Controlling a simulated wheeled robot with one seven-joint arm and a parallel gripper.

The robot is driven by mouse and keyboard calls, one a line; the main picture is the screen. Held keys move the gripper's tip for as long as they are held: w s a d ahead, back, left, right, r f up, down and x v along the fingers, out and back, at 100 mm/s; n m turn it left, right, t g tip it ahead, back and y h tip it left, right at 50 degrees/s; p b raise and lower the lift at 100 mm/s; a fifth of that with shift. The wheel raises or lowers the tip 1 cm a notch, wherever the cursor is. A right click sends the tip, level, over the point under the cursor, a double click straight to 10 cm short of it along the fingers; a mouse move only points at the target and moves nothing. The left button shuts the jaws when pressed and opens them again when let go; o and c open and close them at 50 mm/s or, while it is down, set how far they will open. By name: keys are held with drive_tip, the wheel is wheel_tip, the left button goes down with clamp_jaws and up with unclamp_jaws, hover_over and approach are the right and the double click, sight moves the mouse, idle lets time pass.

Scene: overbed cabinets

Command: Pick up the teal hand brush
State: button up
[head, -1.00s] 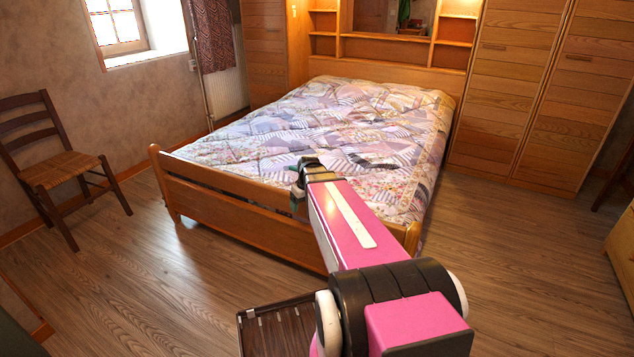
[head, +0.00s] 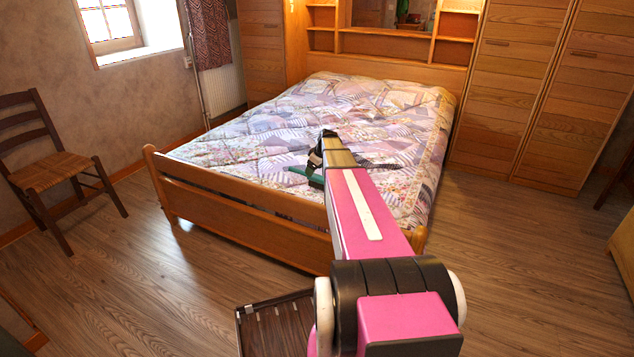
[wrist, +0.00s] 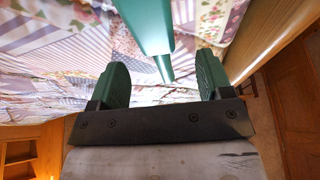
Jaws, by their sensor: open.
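The teal hand brush (wrist: 147,22) shows in the wrist view as a smooth teal length running down from the top edge to a narrower end. That end lies in the gap between the two dark green fingers of my gripper (wrist: 161,66), with space on both sides, and no finger visibly touches it. Its upper part is cut off by the frame. My gripper is open. In the head view my gripper (head: 315,170) is over the foot part of the bed, partly hidden by my pink arm. I cannot clearly make out the brush there.
The bed has a patchwork quilt (head: 270,120) and a wooden footboard (head: 240,205) below my arm. A wooden chair (head: 50,175) stands at the left. Tall wooden cabinets (head: 510,90) stand at the back right. The floor right of the bed is clear.

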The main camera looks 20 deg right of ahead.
drive_tip(key=x, duration=0.5)
drive_tip(key=shift+w, duration=0.3)
drive_tip(key=c, duration=1.1)
drive_tip(key=shift+r, duration=0.1)
drive_tip(key=shift+r, duration=0.45)
drive_tip(key=r, duration=0.2)
drive_tip(key=a+r, duration=0.1)
drive_tip(key=shift+s+r, duration=0.35)
drive_tip(key=shift+r, duration=0.05)
drive_tip(key=s+a+r, duration=0.1)
drive_tip(key=a+r, duration=0.1)
drive_tip(key=a, duration=0.1)
drive_tip(key=s+a+r, duration=0.2)
drive_tip(key=a, duration=0.1)
drive_tip(key=s+a+r, duration=0.1)
drive_tip(key=a+r, duration=0.1)
drive_tip(key=a, duration=0.1)
drive_tip(key=shift+s+a+r, duration=0.15)
drive_tip(key=shift+a, duration=0.2)
